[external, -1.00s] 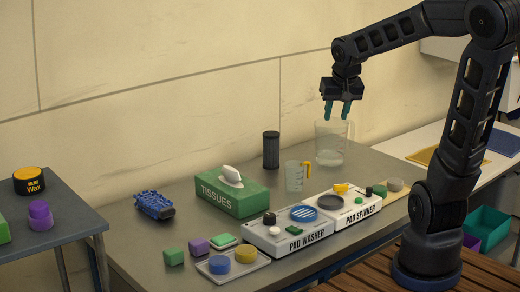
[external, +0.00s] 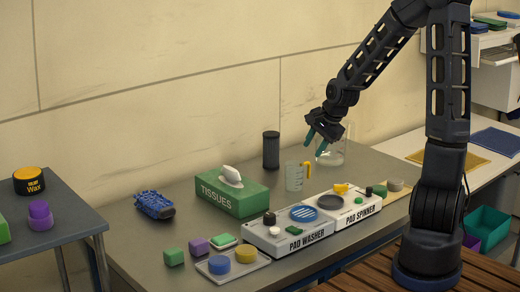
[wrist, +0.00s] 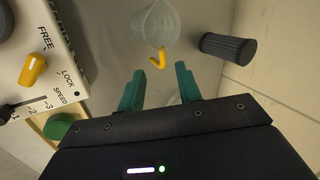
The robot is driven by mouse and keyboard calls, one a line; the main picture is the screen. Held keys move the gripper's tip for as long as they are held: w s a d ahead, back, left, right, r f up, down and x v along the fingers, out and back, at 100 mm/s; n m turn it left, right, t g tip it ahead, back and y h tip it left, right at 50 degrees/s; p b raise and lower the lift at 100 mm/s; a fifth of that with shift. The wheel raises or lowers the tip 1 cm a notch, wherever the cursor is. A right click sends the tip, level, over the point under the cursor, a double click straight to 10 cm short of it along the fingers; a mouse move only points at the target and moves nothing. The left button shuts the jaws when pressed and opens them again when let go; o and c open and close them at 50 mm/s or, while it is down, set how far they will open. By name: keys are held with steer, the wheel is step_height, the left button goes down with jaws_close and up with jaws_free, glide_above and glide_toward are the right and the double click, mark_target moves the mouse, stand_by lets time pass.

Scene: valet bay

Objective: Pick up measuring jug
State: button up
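A small clear measuring jug (external: 295,176) with a yellow handle and graduation marks stands upright on the grey bench. In the wrist view the jug (wrist: 158,22) is at the top centre, its yellow handle pointing toward my fingers. My gripper (external: 316,145) is open and empty, with teal fingers tilted down to the left. It is above and slightly right of the jug, apart from it. In the wrist view the gripper (wrist: 160,78) shows a clear gap between its fingers. A larger clear jug (external: 336,148) stands behind the gripper, partly hidden by it.
A dark cylinder (external: 271,150) stands left of the small jug. A green tissue box (external: 224,198) is further left. The pad washer (external: 286,232) and pad spinner (external: 345,208) are in front. The back wall limits room behind.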

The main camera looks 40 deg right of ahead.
steer(key=w+d+r+m+t+y, duration=0.1)
steer(key=w+d+r+m+t, duration=0.2)
steer(key=d+m, duration=0.25)
steer(key=w+d+r+m+t, duration=0.3)
steer(key=d+r+m, duration=0.1)
steer(key=d+m, duration=0.15)
steer(key=s+d+r+m+t+h, duration=0.25)
steer(key=s+d+r+m, duration=0.2)
steer(key=d+r, duration=0.35)
steer(key=s+d+r+m+t+h, duration=0.2)
steer(key=s+d+r+m+t, duration=0.15)
steer(key=d+r+m, duration=0.4)
steer(key=shift+n, duration=0.6)
steer(key=f, duration=2)
steer(key=w+d+f, duration=0.1)
steer(key=f, duration=0.9)
steer(key=shift+w+f, duration=0.15)
steer(key=w, duration=0.4)
steer(key=shift+w+d, duration=0.3)
steer(key=shift+d, duration=0.05)
steer(key=shift+w+d+r, duration=0.15)
steer(key=shift+w+d, duration=0.1)
steer(key=shift+w, duration=0.65)
steer(key=shift+w+d+r, duration=0.15)
steer(key=shift+w+d, duration=0.05)
steer(key=shift+w, duration=0.75)
steer(key=shift+w+d+r, duration=0.15)
steer(key=shift+w+d, duration=0.1)
steer(key=shift+w, duration=0.65)
